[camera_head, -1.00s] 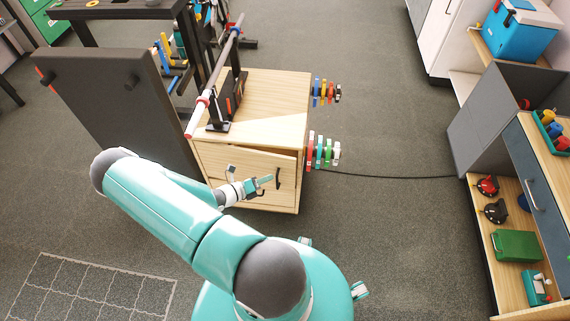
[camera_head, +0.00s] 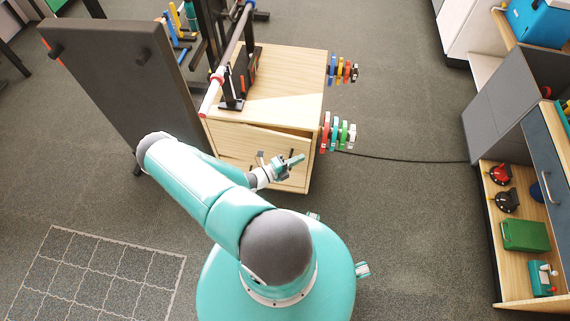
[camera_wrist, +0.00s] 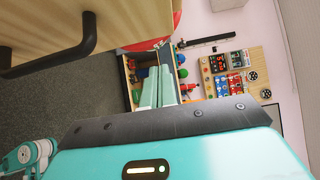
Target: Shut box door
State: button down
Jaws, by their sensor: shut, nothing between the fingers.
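The box is a light wooden cabinet (camera_head: 285,85) standing on the floor, seen from above in the head view. Its front door (camera_head: 235,143) is slightly ajar, with a dark gap along the top that widens to the right. My gripper (camera_head: 298,159) is shut and empty, in front of the right part of the door. In the wrist view, the teal fingers of my gripper (camera_wrist: 160,88) are together, and the dark door handle (camera_wrist: 88,35) stands out from the wooden door (camera_wrist: 45,22) at upper left. I cannot tell whether my gripper touches the door.
A dark panel (camera_head: 115,75) stands left of the cabinet. A red-and-white-ended rod (camera_head: 228,62) and black stand sit on its top. Several coloured clips (camera_head: 337,132) project from its right side. A cable (camera_head: 400,157) crosses the floor to a shelf unit (camera_head: 515,180). Floor between is clear.

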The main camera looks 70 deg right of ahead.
aim_at(309, 146)
jog(key=d, duration=0.4)
jog(key=shift+w+d, duration=0.1)
jog(key=shift+w, duration=0.15)
